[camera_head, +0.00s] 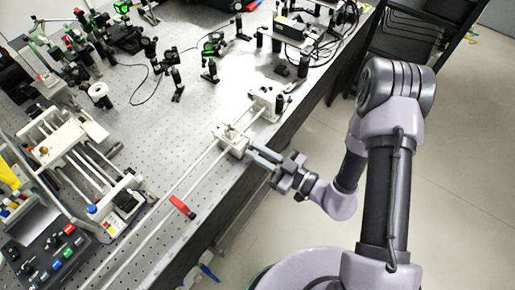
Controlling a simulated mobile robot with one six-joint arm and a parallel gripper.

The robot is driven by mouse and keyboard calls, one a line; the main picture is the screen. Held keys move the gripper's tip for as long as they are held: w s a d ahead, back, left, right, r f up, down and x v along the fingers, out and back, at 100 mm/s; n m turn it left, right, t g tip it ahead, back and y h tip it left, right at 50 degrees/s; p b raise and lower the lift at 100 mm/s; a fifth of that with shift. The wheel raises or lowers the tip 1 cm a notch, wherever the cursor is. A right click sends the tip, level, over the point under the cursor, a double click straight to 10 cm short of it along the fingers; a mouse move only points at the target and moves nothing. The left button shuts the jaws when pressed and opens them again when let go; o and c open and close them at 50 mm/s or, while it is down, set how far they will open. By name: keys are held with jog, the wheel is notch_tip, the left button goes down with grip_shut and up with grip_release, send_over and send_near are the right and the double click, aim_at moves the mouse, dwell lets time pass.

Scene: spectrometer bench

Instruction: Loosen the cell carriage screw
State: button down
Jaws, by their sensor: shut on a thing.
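The cell carriage (232,140) is a small pale block on the long rails near the bench's right edge. My gripper (262,158) reaches in from the right at the carriage's right side. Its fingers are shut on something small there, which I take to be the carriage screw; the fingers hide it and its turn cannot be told. A red clip or marker (182,207) sits on the rail, further down and left of the carriage.
A pale end block (267,103) stands at the rails' upper end. A perforated optical bench (190,100) carries several optical mounts at the back. A control box (48,250) with coloured buttons and a white rail frame (75,130) stand at the left. Floor is clear at right.

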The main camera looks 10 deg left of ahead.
jog(key=n+p, duration=0.1)
jog(key=n, duration=0.3)
jog(key=n+p, duration=0.1)
jog(key=n, duration=0.8)
jog(key=shift+n, duration=0.3)
jog(key=shift+f+n, duration=0.1)
jog(key=shift+n, duration=1.9)
jog(key=c, duration=1.4)
grip_release()
jog(key=shift+s+d, duration=0.1)
jog(key=shift+d, duration=0.05)
